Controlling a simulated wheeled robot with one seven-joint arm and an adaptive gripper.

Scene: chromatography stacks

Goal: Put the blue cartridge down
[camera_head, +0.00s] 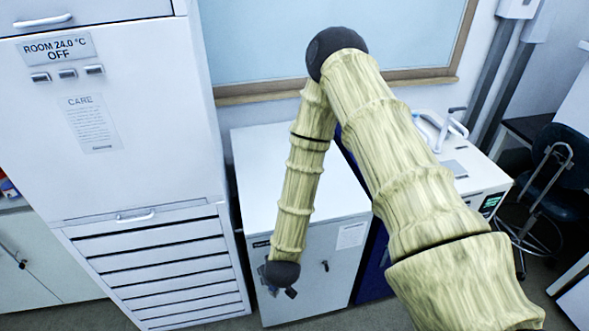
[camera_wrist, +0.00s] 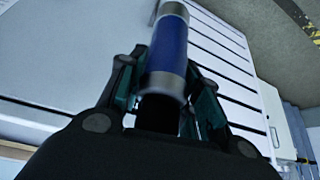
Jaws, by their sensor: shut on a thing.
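The blue cartridge (camera_wrist: 168,48) is a blue cylinder with silvery end bands, seen in the wrist view. My gripper (camera_wrist: 164,88) is shut on it, with a dark teal finger on either side. In the head view my gripper (camera_head: 290,291) hangs low in front of the white cabinet, small and dark. The cartridge cannot be made out there.
A white cabinet (camera_head: 262,160) with a bare top stands behind my arm. A tall unit with several drawers (camera_head: 165,262) stands to its left. White equipment (camera_head: 462,172) is at the right, with a dark chair (camera_head: 560,165) beyond it. Some grey floor shows below.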

